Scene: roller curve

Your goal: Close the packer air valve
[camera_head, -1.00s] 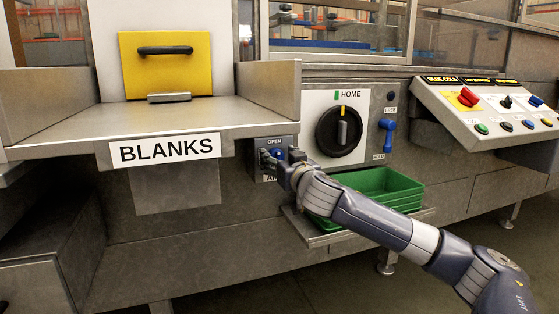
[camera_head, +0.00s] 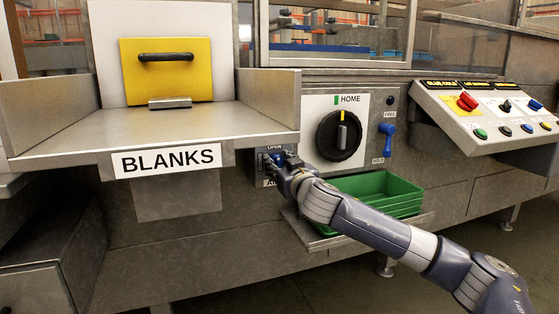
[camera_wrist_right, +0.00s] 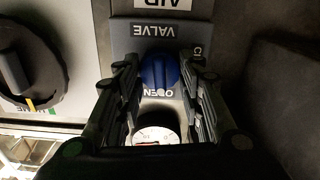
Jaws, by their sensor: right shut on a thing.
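The packer air valve is a round blue knob (camera_wrist_right: 158,72) on a grey plate marked VALVE, OPEN and CL, which appears upside down in the right wrist view. The knob's ridge runs roughly toward the word OPEN. My right gripper (camera_wrist_right: 160,78) has one finger on each side of the knob and is shut on it. In the head view my right gripper (camera_head: 272,163) reaches the small valve plate below the left side of the HOME dial and covers much of it. A little blue (camera_head: 277,158) shows there. My left gripper is not in view.
A black HOME dial (camera_head: 339,135) and a blue FREE/HOLD lever (camera_head: 387,140) are right of the valve. The BLANKS shelf (camera_head: 165,135) juts out on the left. Green trays (camera_head: 375,190) sit below. A round gauge (camera_wrist_right: 156,134) is beside the valve.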

